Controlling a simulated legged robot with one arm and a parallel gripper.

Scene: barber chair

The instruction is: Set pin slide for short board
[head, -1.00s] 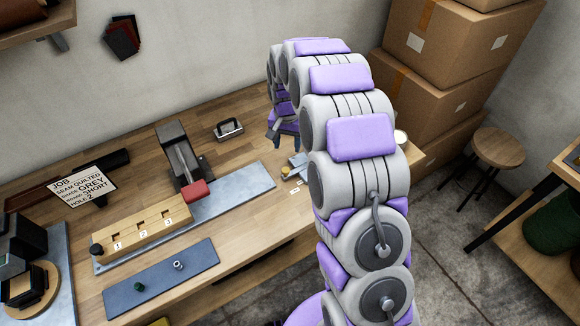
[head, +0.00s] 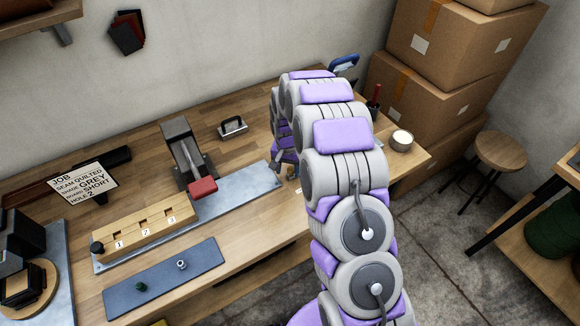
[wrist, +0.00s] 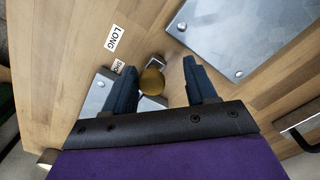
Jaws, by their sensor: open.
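The pin slide shows in the wrist view as a round brass knob (wrist: 151,82) on a grey metal piece. My gripper (wrist: 160,76) is open, with one dark finger on each side of the knob, which is nearer the left finger. I cannot tell how far the fingertips are above it. A LONG label (wrist: 115,38) lies beside the slide; a second label (wrist: 118,66) is mostly hidden behind the left finger. In the head view my gripper (head: 279,160) is low at the plate's right end, and my arm hides most of the slide. The job card (head: 82,185) reads BOARD SHORT, HOLE 2.
A metal plate (head: 235,195) carries a lever press with a red-tipped handle (head: 202,188). A wooden block (head: 140,228) numbered 1 to 3 stands left. A blue-grey mat (head: 160,280) holds two small parts. A metal-handled item (head: 232,128) sits behind. A bowl (head: 402,140) stands right.

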